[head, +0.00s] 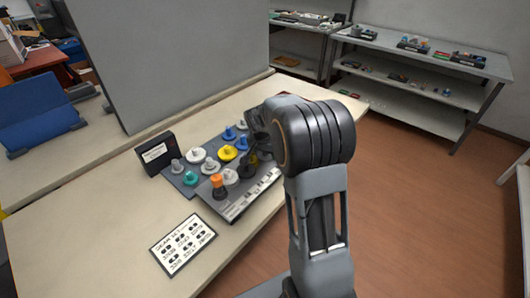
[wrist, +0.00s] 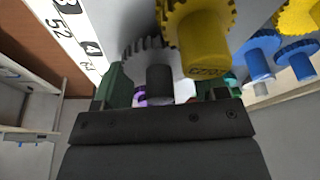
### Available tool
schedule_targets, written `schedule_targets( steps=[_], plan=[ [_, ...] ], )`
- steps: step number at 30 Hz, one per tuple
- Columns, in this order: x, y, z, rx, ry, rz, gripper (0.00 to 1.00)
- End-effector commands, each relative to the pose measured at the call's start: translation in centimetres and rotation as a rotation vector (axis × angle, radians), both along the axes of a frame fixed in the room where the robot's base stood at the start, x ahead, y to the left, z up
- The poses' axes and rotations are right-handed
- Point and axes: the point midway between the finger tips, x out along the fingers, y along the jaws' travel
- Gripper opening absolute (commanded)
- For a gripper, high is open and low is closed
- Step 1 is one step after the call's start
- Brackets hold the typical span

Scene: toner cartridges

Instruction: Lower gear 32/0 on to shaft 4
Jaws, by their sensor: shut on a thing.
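My gripper (head: 256,143) is shut on a dark grey toothed gear (wrist: 158,82), whose dark hub sits centred between the green fingers in the wrist view (wrist: 163,92). I take this for gear 32/0; no marking on it is readable. In the head view the dark gear (head: 247,171) shows below the gripper, over the grey board. Shaft 4 cannot be made out; the gear and gripper cover that area. Whether the gear touches a shaft cannot be told. A white label strip (wrist: 80,30) with printed numbers runs along the board at the left of the wrist view.
A yellow gear (wrist: 200,40) stands close beside the held gear and partly overlaps it in the wrist view. Blue gears (wrist: 258,60) stand further right. An orange-topped gear (head: 217,182) is on the board. A black box (head: 155,153) and a printed card (head: 183,245) are on the table.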

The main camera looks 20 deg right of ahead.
Motion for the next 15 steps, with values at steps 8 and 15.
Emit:
schedule_targets(
  steps=[8,15],
  plan=[
    [0.0,0.0,-0.08,0.0,0.0,0.0,0.43],
    [0.0,0.0,-0.08,0.0,0.0,0.0,0.74]
  ],
)
